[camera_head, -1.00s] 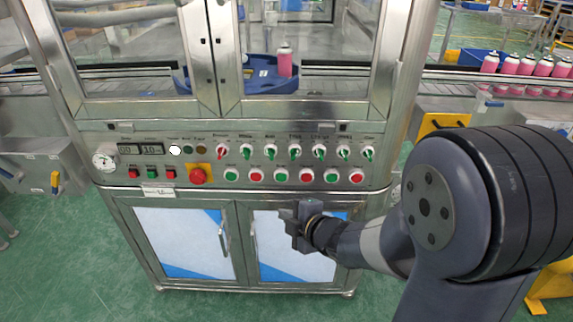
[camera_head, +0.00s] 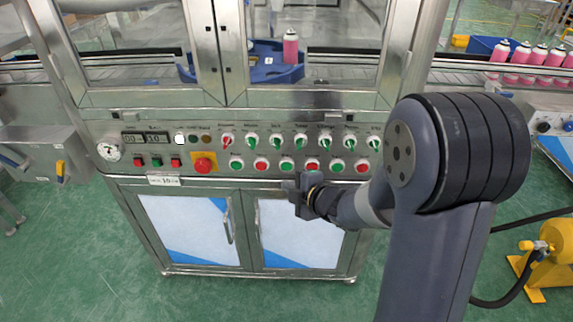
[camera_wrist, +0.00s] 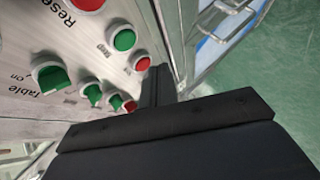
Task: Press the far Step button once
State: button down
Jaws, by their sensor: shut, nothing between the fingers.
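The control panel (camera_head: 210,176) carries a lower row of green and red buttons. In the wrist view a green button (camera_wrist: 124,40) has a label beside it that seems to read "Step". It appears to match the green button (camera_head: 287,164) in the head view, where the label is too small to read. A red button (camera_wrist: 88,4) by the label "Reset" is nearer the wrist camera. My gripper (camera_head: 298,183) is shut and empty, just below the button row at the panel's lower edge. In the wrist view its dark fingers (camera_wrist: 157,85) hide part of the panel; contact with a button cannot be confirmed.
Several switch knobs (camera_head: 276,141) sit above the buttons. A red emergency stop (camera_head: 203,166) is to the left. Cabinet doors (camera_head: 185,232) with handles are below. Pink cans (camera_head: 520,55) stand on the right conveyor. A yellow pump (camera_head: 545,268) stands on the floor at right.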

jog(key=shift+w+d+p, duration=0.1)
jog(key=shift+w+p, duration=0.25)
jog(key=shift+w, duration=1.5)
jog(key=shift+w, duration=0.1)
dwell(0.5)
jog(key=shift+w, duration=0.3)
jog(key=shift+w, duration=0.4)
dwell(0.6)
jog(key=shift+s, duration=0.8)
jog(key=shift+s+b, duration=0.1)
jog(key=shift+b, duration=0.2)
jog(key=shift+s+b, duration=0.85)
jog(key=shift+s, duration=1.55)
jog(key=shift+w, duration=0.1)
